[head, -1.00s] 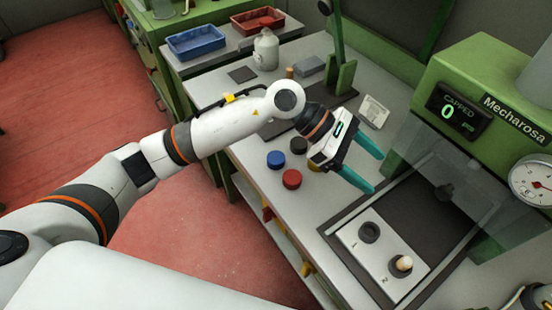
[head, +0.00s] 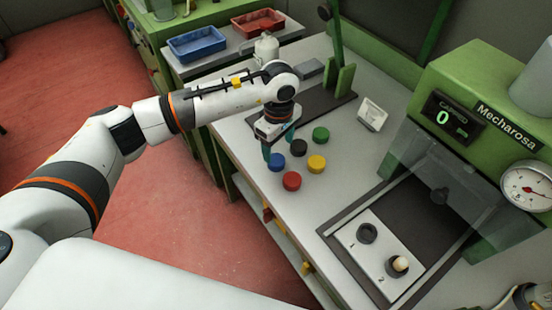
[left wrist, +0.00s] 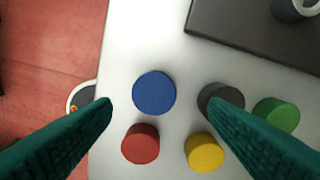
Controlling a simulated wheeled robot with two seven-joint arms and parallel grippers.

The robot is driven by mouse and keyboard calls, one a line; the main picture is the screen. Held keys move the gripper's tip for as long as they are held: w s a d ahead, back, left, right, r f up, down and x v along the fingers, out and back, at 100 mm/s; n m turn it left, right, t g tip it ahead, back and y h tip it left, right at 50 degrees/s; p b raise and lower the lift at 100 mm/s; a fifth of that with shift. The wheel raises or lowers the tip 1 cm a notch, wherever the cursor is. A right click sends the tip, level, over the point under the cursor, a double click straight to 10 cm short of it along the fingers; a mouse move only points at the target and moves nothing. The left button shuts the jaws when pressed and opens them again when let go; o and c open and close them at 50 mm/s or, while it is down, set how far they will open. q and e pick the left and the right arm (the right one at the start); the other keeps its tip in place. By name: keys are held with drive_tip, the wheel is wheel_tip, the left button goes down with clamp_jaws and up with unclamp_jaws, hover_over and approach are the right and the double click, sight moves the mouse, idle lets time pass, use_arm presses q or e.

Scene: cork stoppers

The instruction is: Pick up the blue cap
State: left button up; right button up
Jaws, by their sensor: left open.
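The blue cap (head: 276,162) lies on the grey bench top near its left edge. In the left wrist view the blue cap (left wrist: 154,93) shows between the two teal fingertips, with bench visible on both sides. My left gripper (head: 278,146) points down above the caps, open and empty. In the left wrist view the right finger of my left gripper (left wrist: 159,104) partly covers the black cap (left wrist: 226,95). I cannot tell the exact height of the fingertips above the blue cap.
Close by lie a red cap (head: 292,181), a black cap (head: 299,147), a yellow cap (head: 317,163) and a green cap (head: 321,134). A green capping machine (head: 490,95) stands at the right, with a white two-position plate (head: 378,262) in front. The bench between is clear.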

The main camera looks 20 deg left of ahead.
sight(276, 160)
use_arm(q)
drive_tip(key=shift+s+f+p, duration=0.1)
drive_tip(key=shift+f+p, duration=0.2)
drive_tip(key=shift+f, duration=0.1)
drive_tip(key=f, duration=0.1)
drive_tip(key=f+p, duration=0.1)
drive_tip(key=f, duration=0.1)
drive_tip(key=shift+s+a+f, duration=0.2)
drive_tip(key=shift+a+f, duration=0.05)
drive_tip(key=shift+f, duration=0.45)
drive_tip(key=c, duration=1.1)
drive_tip(key=shift+o, duration=0.2)
